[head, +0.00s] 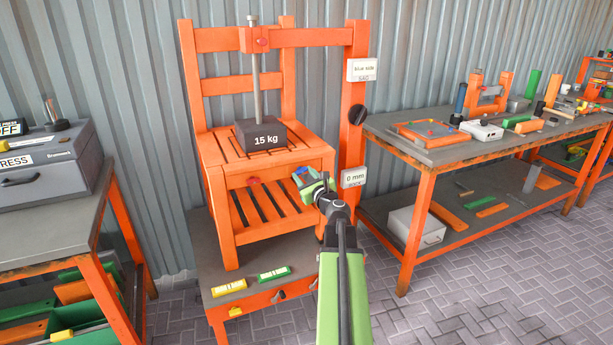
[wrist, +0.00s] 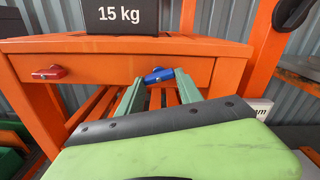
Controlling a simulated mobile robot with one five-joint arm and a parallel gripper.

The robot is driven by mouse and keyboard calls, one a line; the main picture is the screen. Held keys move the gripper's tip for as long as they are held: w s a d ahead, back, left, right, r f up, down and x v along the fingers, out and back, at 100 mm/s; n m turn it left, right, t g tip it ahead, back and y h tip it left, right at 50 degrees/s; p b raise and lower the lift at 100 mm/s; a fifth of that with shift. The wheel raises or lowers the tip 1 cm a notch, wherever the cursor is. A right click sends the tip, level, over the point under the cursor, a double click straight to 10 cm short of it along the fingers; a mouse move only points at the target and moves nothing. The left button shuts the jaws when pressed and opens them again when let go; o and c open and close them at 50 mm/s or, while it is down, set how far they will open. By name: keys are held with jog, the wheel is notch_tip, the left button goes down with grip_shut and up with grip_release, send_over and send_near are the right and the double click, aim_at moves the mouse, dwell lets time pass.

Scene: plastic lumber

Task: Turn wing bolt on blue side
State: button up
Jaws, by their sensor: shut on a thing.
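In the head view my gripper (head: 308,180) is at the right part of the front rail, and the bolt is mostly hidden there. A sign reading "blue side" (head: 361,70) hangs on the right orange post.
A red wing bolt (wrist: 50,74) sits left on the same rail. A dark 15 kg block (head: 260,135) rests on the slatted seat under a vertical rod. A "0 mm" display (head: 353,178) is close right of my gripper. Two levels (head: 274,274) lie on the stand below.

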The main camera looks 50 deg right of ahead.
jog(key=shift+d+m, duration=0.15)
jog(key=shift+m, duration=1.45)
jog(key=shift+s, duration=0.1)
jog(key=o, duration=1.3)
jog(key=shift+c, duration=0.2)
jog(key=shift+o, duration=0.5)
